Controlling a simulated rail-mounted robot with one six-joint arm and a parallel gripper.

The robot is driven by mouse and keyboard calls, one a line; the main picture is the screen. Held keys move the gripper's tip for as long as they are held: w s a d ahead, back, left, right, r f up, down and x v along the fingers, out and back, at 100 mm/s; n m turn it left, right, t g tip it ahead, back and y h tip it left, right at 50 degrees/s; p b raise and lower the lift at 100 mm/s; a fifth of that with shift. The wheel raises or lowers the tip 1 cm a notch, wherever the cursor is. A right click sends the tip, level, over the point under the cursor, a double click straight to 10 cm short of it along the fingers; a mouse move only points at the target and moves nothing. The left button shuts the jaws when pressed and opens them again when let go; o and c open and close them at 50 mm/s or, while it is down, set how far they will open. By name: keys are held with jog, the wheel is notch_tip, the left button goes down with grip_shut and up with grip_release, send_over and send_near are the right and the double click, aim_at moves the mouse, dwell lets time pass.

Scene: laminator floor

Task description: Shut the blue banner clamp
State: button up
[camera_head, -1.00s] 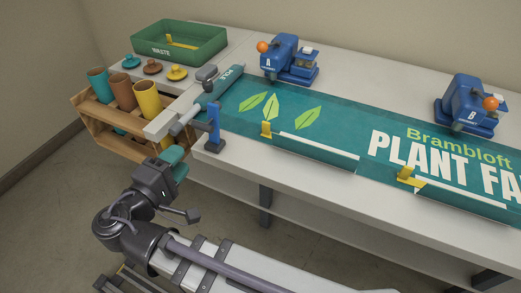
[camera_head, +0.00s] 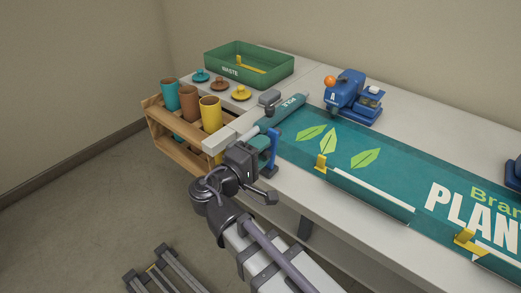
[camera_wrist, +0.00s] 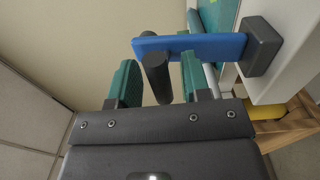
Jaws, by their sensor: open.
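The blue banner clamp (camera_head: 272,150) stands at the left end of the table's front edge, with its lever upright in the head view. In the wrist view its blue bar (camera_wrist: 212,46) runs from a dark block (camera_wrist: 262,46) at right to a black round handle (camera_wrist: 157,78) at left. My gripper (camera_head: 262,143) is at the clamp. In the wrist view its green-padded jaws (camera_wrist: 158,92) are open, one on each side of the handle, with gaps visible between handle and pads. The teal banner (camera_head: 345,150) lies on the table, beside the clamp.
A wooden rack (camera_head: 160,125) with coloured tubes stands at the table's left end. A green waste tray (camera_head: 222,72) and several knobbed lids lie behind it. A grey block (camera_head: 270,97) sits by the pole (camera_head: 288,106). Blue machine A (camera_head: 345,97) stands behind the banner.

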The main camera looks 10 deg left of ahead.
grip_shut()
dwell(0.3)
jog(key=shift+r, duration=0.1)
